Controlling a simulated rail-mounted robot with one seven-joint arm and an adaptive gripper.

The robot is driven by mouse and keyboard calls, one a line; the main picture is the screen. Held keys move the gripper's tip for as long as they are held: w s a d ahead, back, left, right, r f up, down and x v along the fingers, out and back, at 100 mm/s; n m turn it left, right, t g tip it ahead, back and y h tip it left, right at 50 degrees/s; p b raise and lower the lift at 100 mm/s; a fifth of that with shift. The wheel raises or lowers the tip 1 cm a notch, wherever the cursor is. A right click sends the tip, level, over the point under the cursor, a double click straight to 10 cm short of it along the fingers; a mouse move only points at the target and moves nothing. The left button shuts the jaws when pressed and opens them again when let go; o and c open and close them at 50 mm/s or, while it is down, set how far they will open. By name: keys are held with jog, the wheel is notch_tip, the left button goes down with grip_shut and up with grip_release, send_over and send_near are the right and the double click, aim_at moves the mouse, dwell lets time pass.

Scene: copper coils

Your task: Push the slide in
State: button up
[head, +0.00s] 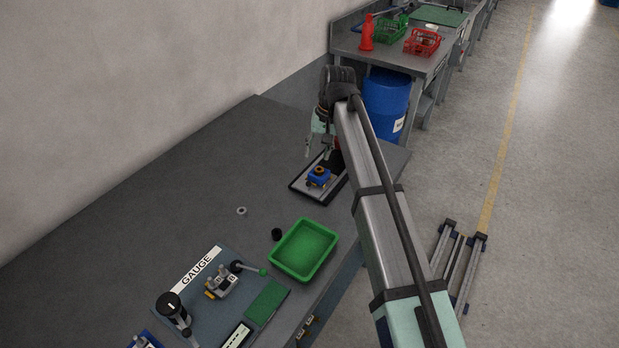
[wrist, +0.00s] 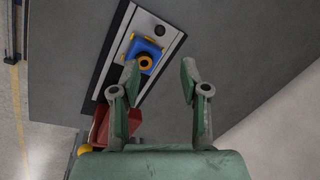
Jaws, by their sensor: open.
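The slide is a blue block with a yellow-orange ring on top (head: 318,175), sitting on a flat dark-edged base (head: 300,188) at the far end of the bench. In the wrist view the blue slide (wrist: 146,50) sits on the base's pale track (wrist: 166,36), near a dark round spot. My gripper (wrist: 160,76) is open and empty, with its left fingertip overlapping the slide's lower edge in the picture. I cannot tell whether it touches. In the head view my gripper (head: 319,148) is just beyond the slide, partly hidden by my arm.
A red part (wrist: 101,128) shows beside the base's lower end in the wrist view. A green tray (head: 304,250), a black cap (head: 276,234), a metal ring (head: 241,211) and a gauge board (head: 196,262) are nearer on the bench. The bench's left side is clear.

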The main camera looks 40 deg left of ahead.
aim_at(309, 182)
jog(key=f, duration=0.4)
jog(key=s+a+f+p, duration=0.1)
jog(key=f, duration=0.3)
jog(key=f+p, duration=0.1)
jog(key=f, duration=0.2)
jog(key=shift+s+a+f, duration=0.2)
jog(key=shift+a+f, duration=0.2)
grip_shut()
